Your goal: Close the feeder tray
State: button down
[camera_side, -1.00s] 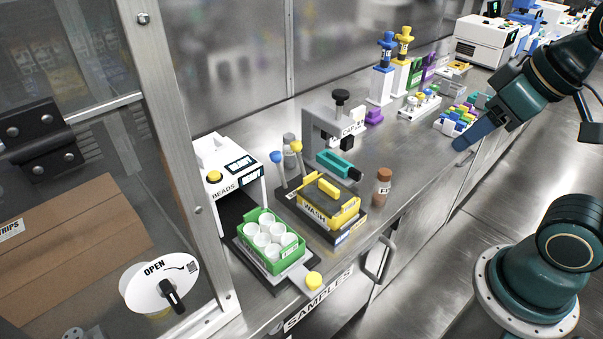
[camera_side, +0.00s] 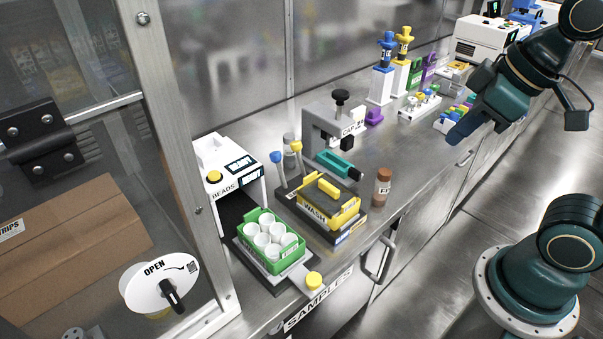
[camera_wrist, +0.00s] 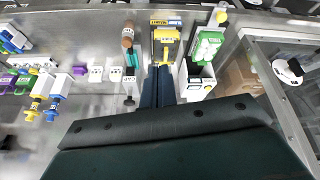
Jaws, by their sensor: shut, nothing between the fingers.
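The feeder (camera_side: 228,170) is a white box labelled BEADS with a yellow button and small dark displays. Its tray (camera_side: 299,281) is pulled out at the front and carries a green rack (camera_side: 272,256) of several white cups. A yellow knob (camera_side: 314,280) sits on the tray's front end. In the wrist view the green rack (camera_wrist: 208,45) is at the upper right and the yellow knob (camera_wrist: 222,5) at the top edge. My gripper (camera_side: 452,142) is shut and empty, in the air well right of the tray. Its fingers also show in the wrist view (camera_wrist: 159,70).
A brown bottle (camera_side: 383,187) stands near the bench edge. A door frame (camera_side: 175,130) rises at the left.

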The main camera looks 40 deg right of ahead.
jog(key=w+a+f+n+g, duration=0.2)
jog(key=w+a+n, duration=0.25)
jog(key=n, duration=0.25)
jog(key=n+g+y, duration=0.1)
jog(key=n+g, duration=0.5)
jog(key=n, duration=1.4)
send_over(318, 282)
jog(key=s, duration=0.1)
notch_tip(318, 282, down, 14)
jog(key=shift+s+a+f+n+g, duration=0.15)
jog(key=shift+a+n+g, duration=0.15)
jog(key=shift+a, duration=0.35)
jog(key=shift+w+d+f, duration=0.1)
jog(key=shift+w+f, duration=0.05)
jog(key=shift+f, duration=2.35)
jog(key=shift+w+d+f, duration=0.1)
jog(key=shift+f, duration=2.35)
